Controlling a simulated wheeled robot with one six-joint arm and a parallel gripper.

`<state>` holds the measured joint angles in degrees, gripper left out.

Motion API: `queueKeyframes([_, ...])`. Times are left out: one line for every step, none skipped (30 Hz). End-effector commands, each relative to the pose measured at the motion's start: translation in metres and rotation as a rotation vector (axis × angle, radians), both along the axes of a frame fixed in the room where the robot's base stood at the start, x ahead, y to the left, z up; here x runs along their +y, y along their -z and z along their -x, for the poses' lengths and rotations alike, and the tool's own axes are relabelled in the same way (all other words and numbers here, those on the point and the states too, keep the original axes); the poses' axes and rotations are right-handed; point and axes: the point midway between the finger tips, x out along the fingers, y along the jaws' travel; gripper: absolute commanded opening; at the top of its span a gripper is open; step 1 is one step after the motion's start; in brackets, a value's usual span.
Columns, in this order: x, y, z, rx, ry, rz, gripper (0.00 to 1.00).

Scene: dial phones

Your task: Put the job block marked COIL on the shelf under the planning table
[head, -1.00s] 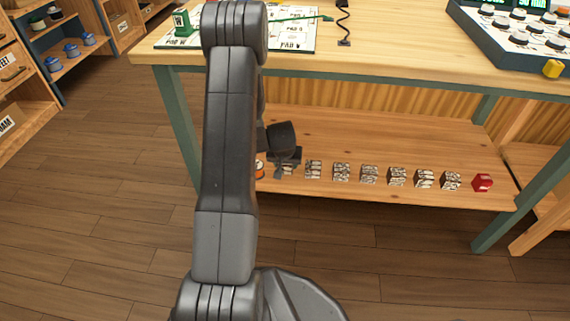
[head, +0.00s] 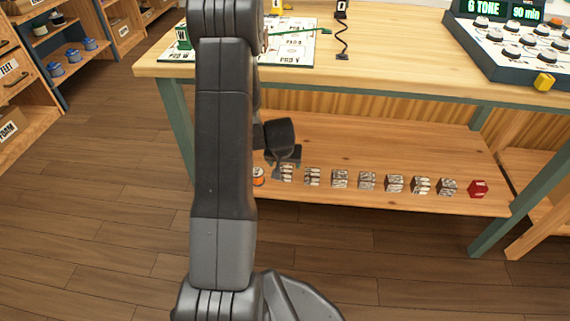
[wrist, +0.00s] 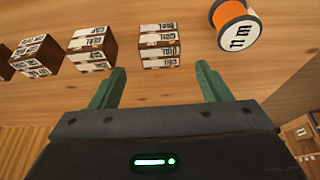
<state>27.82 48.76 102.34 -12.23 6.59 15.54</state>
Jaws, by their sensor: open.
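A row of small brown blocks with white labels stands on the shelf (head: 400,140) under the planning table (head: 400,55). The block at the left end of the row (head: 288,173) is also in the wrist view (wrist: 160,46), just beyond my fingertips and roughly centred between them. My gripper (wrist: 157,82) is open and empty, low over the shelf. In the head view my arm and wrist partly hide it.
An orange spool (wrist: 232,22) stands close beside the left-end block. A red block (head: 478,188) ends the row at the right. Green table legs (head: 515,205) flank the shelf. The tabletop above holds a pad board (head: 290,50) and a control panel (head: 515,45).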

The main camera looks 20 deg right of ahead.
Motion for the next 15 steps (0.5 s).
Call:
queueKeyframes([0.002,-0.015,0.003,-0.002,0.001,0.001,0.70])
queueKeyframes([0.003,-0.020,0.005,-0.003,0.001,0.001,0.70])
queueKeyframes([0.005,-0.025,0.007,-0.001,0.001,0.000,0.70])
queueKeyframes([0.005,-0.029,0.009,-0.001,0.001,0.000,0.70])
queueKeyframes([0.006,-0.032,0.010,-0.001,0.001,0.000,0.70])
queueKeyframes([0.007,-0.036,0.011,-0.001,0.000,0.001,0.70])
queueKeyframes([0.008,-0.038,0.012,-0.001,0.000,0.001,0.70])
queueKeyframes([0.008,-0.040,0.013,0.000,0.000,0.000,0.70])
queueKeyframes([0.009,-0.042,0.014,0.000,0.000,0.000,0.70])
queueKeyframes([0.009,-0.043,0.015,0.000,0.000,0.000,0.70])
queueKeyframes([0.009,-0.043,0.015,0.000,0.000,0.000,0.70])
queueKeyframes([0.010,-0.044,0.015,0.000,0.000,0.000,0.70])
queueKeyframes([0.010,-0.044,0.016,0.000,0.000,0.000,0.70])
queueKeyframes([0.010,-0.044,0.016,0.000,0.000,0.000,0.70])
queueKeyframes([0.010,-0.044,0.016,0.000,0.000,0.000,0.70])
